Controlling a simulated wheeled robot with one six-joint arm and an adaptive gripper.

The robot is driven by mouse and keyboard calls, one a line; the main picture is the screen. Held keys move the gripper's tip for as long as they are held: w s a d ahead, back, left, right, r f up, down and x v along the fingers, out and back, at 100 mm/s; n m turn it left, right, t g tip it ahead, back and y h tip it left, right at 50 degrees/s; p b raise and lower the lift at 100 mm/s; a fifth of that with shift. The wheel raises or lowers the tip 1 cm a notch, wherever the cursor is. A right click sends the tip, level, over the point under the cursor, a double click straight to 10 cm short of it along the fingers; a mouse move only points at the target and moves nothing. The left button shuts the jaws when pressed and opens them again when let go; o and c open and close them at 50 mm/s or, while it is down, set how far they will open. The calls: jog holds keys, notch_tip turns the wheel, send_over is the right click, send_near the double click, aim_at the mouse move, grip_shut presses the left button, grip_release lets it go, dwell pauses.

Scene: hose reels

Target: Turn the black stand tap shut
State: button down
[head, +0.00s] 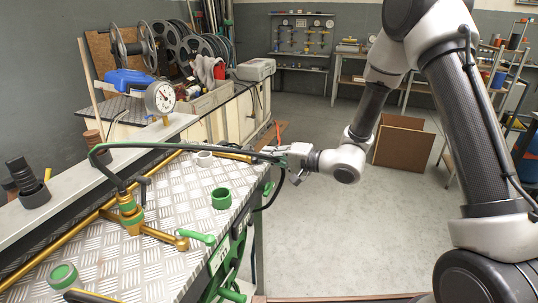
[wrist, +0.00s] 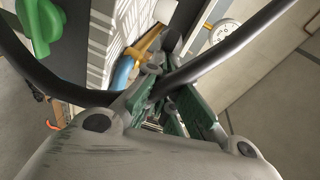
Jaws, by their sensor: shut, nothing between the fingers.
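My gripper (head: 283,154) is at the right edge of the bench, and its fingers are shut and empty. In the wrist view the fingertips (wrist: 168,75) are close to a black hose (wrist: 225,58) that crosses over them; contact is unclear. A brass stand (head: 131,216) with a green band stands on the bench, well left of my gripper. A dark lever (head: 143,186) shows beside its top, and the black hose (head: 180,147) arcs from it towards my gripper. I cannot tell for certain which part is the black stand tap.
A green lever (head: 195,237) and a green ring (head: 221,198) are on the checker-plate bench (head: 165,275). A gauge (head: 160,97) stands behind. In the wrist view a green knob (wrist: 40,25) is at upper left. Open floor (head: 330,240) lies to the right.

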aim_at(256, 158)
jog(key=shift+s+a, duration=0.6)
jog(key=shift+a, duration=0.4)
jog(key=shift+s+a, duration=0.5)
jog(key=shift+a, duration=0.35)
jog(key=shift+d, duration=0.1)
